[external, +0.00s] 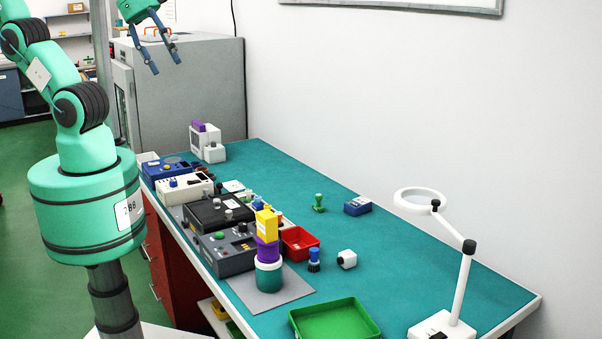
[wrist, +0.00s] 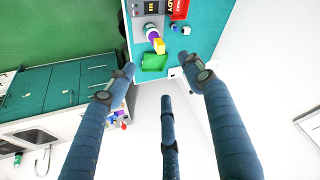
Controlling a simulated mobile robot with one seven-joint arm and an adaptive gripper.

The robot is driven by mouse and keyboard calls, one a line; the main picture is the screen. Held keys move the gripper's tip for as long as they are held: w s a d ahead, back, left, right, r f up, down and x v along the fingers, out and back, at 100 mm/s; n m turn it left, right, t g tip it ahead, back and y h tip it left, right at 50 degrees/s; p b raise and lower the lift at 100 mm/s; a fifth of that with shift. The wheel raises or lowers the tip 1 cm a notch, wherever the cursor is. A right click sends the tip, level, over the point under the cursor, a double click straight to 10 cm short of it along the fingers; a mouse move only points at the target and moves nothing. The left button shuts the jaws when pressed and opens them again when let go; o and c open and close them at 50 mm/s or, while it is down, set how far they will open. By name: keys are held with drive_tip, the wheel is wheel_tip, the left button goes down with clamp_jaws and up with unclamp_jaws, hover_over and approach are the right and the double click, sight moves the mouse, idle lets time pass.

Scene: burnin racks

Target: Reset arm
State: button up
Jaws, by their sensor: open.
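My gripper (external: 166,66) is at the top left of the external view, raised high in front of the grey cabinet and well above the bench. Its blue fingers are spread apart and nothing is between them. In the wrist view my gripper (wrist: 155,78) shows three dark blue fingers, open and empty. The bench top (external: 400,255) lies far below it. My teal arm is raised at the left, and part of it is cut off by the frame's edge.
A yellow block (external: 267,224) tops a purple and teal stack on a grey mat (external: 290,292). A red tray (external: 312,241), green tray (external: 335,320) and white magnifier lamp (external: 463,280) stand on the bench. Several instrument boxes line its left side. The grey cabinet (external: 205,90) is behind.

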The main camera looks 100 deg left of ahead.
drive_tip(key=shift+s, duration=0.25)
wheel_tip(320, 180, down, 16)
drive_tip(key=b, duration=1.6)
drive_tip(key=shift+f, duration=0.15)
